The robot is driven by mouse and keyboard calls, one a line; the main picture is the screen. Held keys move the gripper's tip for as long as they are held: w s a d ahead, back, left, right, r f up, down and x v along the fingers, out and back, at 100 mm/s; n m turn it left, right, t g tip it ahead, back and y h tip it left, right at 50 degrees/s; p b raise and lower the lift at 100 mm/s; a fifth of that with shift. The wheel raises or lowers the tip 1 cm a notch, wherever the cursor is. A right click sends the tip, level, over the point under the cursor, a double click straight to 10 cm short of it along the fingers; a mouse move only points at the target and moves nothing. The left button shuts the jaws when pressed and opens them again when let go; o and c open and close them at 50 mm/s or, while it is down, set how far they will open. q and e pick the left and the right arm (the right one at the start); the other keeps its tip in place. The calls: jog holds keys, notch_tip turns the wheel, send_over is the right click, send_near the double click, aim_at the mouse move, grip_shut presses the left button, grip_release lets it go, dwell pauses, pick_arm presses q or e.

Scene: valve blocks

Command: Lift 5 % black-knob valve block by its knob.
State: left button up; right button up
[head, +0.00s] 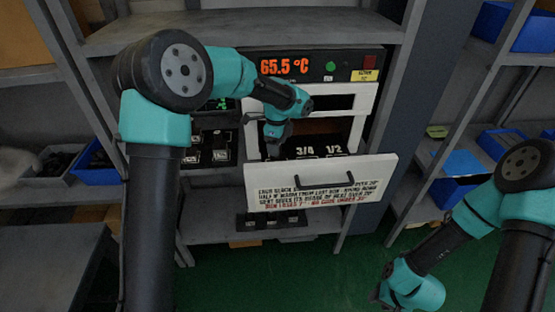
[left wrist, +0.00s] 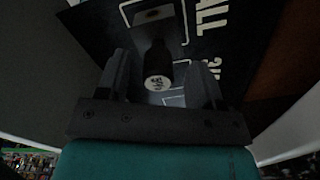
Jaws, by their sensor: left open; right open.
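A black knob with a round white printed cap (left wrist: 158,83) stands between the fingers of my left gripper (left wrist: 160,68) in the left wrist view. The print on the cap is too small to read surely. The fingers are open, one on each side of the knob, with gaps visible. In the head view my left gripper (head: 271,146) reaches down into the open drawer (head: 320,183) of the heated cabinet, and the knob is hidden there. My right gripper (head: 380,295) is low at the bottom right, open, far from the drawer, and mostly dark.
The drawer front has a black handle (head: 338,182) and printed text. The cabinet display (head: 284,66) reads 65.5 °C. Dark panels with white markings (head: 208,147) stand left of the cabinet. Shelf posts flank both sides; blue bins (head: 500,143) sit at right.

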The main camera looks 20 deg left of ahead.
pick_arm(q)
notch_tip(320, 180, down, 3)
jog(key=shift+f, duration=0.15)
dwell(0.4)
grip_shut()
dwell(0.5)
jog(key=shift+r, duration=0.55)
jog(key=r, duration=0.2)
jog(key=shift+s+a+r, duration=0.2)
jog(key=shift+a+r, duration=0.15)
jog(key=shift+a, duration=0.05)
jog(key=s+a, duration=0.3)
jog(key=a, duration=0.5)
jog(key=s+a, duration=0.3)
jog(key=a, duration=0.5)
